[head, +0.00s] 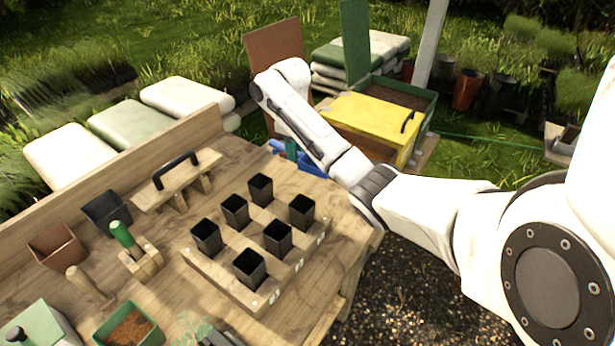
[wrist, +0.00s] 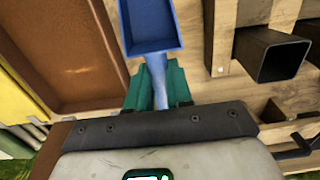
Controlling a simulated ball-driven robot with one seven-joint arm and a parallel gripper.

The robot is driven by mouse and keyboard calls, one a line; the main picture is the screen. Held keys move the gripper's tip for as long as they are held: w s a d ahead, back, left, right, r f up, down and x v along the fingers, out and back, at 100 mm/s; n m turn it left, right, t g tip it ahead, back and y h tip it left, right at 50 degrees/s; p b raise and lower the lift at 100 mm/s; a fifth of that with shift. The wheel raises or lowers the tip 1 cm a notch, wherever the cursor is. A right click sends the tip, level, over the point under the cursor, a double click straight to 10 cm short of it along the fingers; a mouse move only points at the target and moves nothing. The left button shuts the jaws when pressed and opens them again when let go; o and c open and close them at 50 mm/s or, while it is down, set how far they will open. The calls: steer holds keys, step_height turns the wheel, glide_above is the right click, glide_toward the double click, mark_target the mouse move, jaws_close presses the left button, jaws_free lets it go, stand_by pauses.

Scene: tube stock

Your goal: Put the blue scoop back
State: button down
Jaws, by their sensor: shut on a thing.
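The blue scoop (wrist: 150,25) is in my gripper, its open pan pointing away from the wrist in the wrist view. My gripper (wrist: 158,85) has teal fingers shut on the scoop's handle. In the head view, blue parts of the scoop (head: 312,165) show beside my gripper (head: 291,150) at the far right end of the wooden bench (head: 255,155). My arm hides part of the scoop there.
A wooden rack with several black pots (head: 247,268) stands on the bench nearby. A wooden block with a black handle (head: 176,170) is to its left. A box with a yellow lid (head: 370,118) stands beyond my arm. A brown, raised-edge surface (wrist: 75,60) shows in the wrist view.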

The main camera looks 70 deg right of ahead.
step_height(320, 180, down, 5)
steer(key=shift+r+b, duration=0.2)
steer(key=shift+b, duration=0.9)
steer(key=shift+f+p, duration=0.4)
steer(key=shift+f, duration=2)
steer(key=shift+f, duration=0.15)
steer(key=c, duration=1)
jaws_free()
step_height(320, 180, up, 11)
steer(key=p, duration=0.2)
steer(key=shift+w+d+f+p, duration=0.1)
steer(key=shift+w+f+p, duration=0.1)
steer(key=shift+p, duration=0.1)
steer(key=shift+r+p, duration=0.7)
steer(key=shift+r, duration=0.15)
